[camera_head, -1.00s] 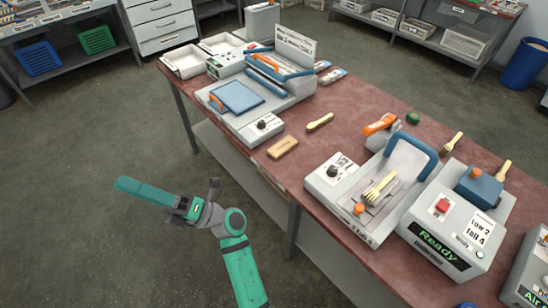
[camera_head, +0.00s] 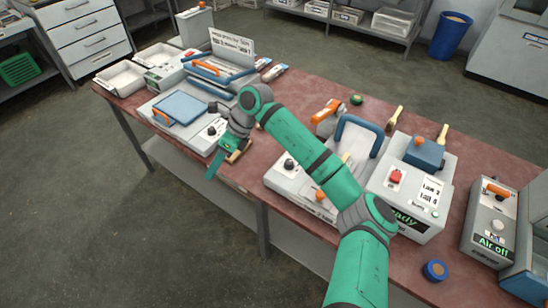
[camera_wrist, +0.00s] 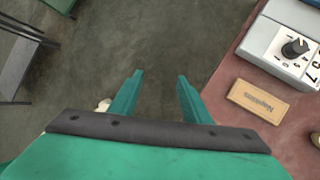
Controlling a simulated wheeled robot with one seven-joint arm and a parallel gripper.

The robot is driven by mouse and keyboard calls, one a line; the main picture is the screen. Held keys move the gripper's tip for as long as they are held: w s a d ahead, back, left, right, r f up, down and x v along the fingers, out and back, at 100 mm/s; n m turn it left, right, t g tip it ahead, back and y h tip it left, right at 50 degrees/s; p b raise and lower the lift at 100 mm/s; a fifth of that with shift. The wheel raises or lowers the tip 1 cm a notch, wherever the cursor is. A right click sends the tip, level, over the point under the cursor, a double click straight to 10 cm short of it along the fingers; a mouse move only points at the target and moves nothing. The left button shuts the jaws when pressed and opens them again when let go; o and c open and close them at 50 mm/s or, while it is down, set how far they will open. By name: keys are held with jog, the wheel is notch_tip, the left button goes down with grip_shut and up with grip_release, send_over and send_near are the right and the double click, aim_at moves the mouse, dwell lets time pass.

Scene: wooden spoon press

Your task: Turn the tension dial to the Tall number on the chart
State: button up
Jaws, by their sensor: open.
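My gripper (camera_head: 214,170) is open and empty, off the table's front edge beside the left machine; its two green fingers (camera_wrist: 155,92) show apart over bare floor in the wrist view. A black dial (camera_head: 211,131) sits on the left machine's pale front panel, and it shows in the wrist view (camera_wrist: 295,48) to the right of the fingers, apart from them. A chart (camera_head: 431,190) on the grey box reads Low 2 and Tall, apparently 4. Which dial is the tension dial is not clear.
A wooden block marked Napkins (camera_wrist: 258,102) lies near the table edge, below the dial panel. A sign (camera_head: 232,45) stands behind the left machine, its text too small to read fully. My arm crosses above the right press. Floor in front is clear.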

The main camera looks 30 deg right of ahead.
jog(key=s+d+r+h, duration=0.15)
jog(key=d+h, duration=0.25)
jog(key=d, duration=0.9)
notch_tip(320, 180, up, 2)
jog(key=m+g+h, duration=0.2)
send_over(290, 161)
notch_tip(290, 161, down, 10)
jog(key=shift+a, duration=0.15)
jog(key=shift+c, duration=0.3)
jog(key=c, duration=1)
